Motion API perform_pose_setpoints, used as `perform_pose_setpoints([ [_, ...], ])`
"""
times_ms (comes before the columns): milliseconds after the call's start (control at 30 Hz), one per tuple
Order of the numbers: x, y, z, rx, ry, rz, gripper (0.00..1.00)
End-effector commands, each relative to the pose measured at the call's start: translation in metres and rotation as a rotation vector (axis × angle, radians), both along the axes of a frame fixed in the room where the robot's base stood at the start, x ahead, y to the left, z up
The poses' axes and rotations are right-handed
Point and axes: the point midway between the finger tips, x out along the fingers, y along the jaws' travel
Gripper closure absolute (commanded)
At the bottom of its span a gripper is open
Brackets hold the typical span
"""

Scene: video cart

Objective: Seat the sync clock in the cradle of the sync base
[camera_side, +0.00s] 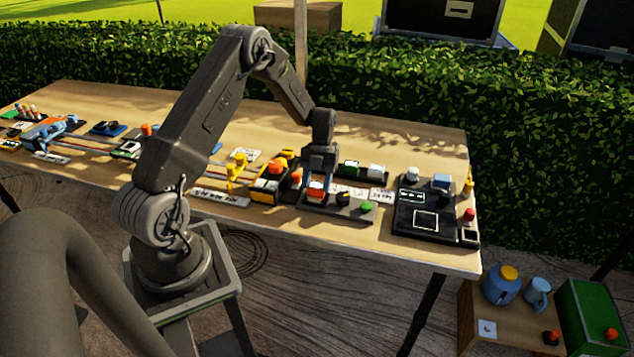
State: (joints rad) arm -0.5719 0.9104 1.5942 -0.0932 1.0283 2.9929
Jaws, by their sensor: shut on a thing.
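My gripper (318,181) points down over the middle-right of the table. It is shut on a small block with an orange top and pale front (316,188), which appears to be the sync clock. The block is low, at a dark flat base (343,209) with a green button (367,207) and a dark knob. This looks like the sync base, but no label is readable. The fingers and block hide the cradle area. I cannot tell whether the block touches the base or is held just above it.
A black case (270,185) with orange and yellow parts stands close left of my gripper. A dark console (425,215) is to the right. Green and white blocks (362,170) sit just behind. Bare wood shows along the table's front edge (330,234).

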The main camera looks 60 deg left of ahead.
Motion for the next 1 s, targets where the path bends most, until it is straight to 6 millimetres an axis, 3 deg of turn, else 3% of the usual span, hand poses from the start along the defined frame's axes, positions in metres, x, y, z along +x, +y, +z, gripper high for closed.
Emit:
perform_pose_setpoints([
  [1000, 0.000, 0.000, -0.018, 0.001, -0.001, 0.000, 0.74],
])
